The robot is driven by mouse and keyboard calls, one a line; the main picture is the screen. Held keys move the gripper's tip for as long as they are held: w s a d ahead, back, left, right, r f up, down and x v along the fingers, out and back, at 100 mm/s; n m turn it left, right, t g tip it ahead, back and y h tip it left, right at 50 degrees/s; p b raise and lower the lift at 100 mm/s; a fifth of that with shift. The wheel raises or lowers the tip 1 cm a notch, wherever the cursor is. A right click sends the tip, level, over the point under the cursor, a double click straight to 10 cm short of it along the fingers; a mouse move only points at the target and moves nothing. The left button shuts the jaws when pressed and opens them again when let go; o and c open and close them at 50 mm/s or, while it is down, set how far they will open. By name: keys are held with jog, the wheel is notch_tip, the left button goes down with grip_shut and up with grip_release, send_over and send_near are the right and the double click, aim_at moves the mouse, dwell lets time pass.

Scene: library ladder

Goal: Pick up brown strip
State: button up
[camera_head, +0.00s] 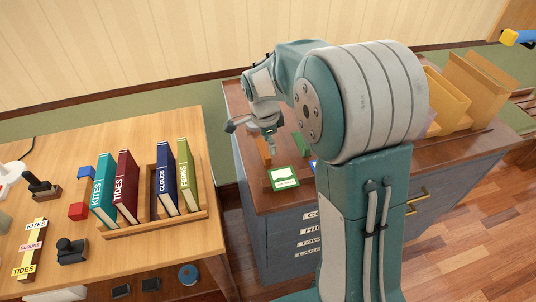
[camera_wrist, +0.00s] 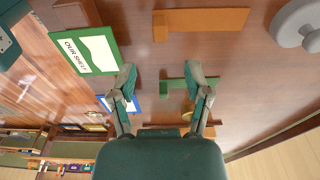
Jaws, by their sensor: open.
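An orange-brown strip (camera_wrist: 208,20) lies flat on the wooden cabinet top, with a wider block at its left end in the wrist view. In the head view the brown strip (camera_head: 263,151) shows just below my gripper (camera_head: 268,130). In the wrist view my gripper (camera_wrist: 162,76) is open, its two fingers apart with nothing held between them. The brown strip lies beyond the fingertips, apart from them. A green strip (camera_wrist: 175,84) lies nearer, partly hidden by the right finger.
A grey round object (camera_wrist: 295,22) lies at upper right. Yellow-brown folders (camera_head: 472,90) stand at the right. The table (camera_head: 225,250) holds several upright books (camera_head: 128,190).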

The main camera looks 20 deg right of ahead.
aim_at(266, 156)
jog(key=shift+a+f, duration=0.45)
jog(key=shift+f, duration=0.25)
notch_tip(266, 156, down, 4)
jog(key=shift+d+f, duration=0.1)
jog(key=shift+f, duration=0.15)
jog(key=shift+w+d+f, duration=0.1)
jog(key=shift+d+f, duration=0.05)
jog(key=shift+d, duration=0.05)
jog(key=shift+a, duration=0.3)
grip_shut()
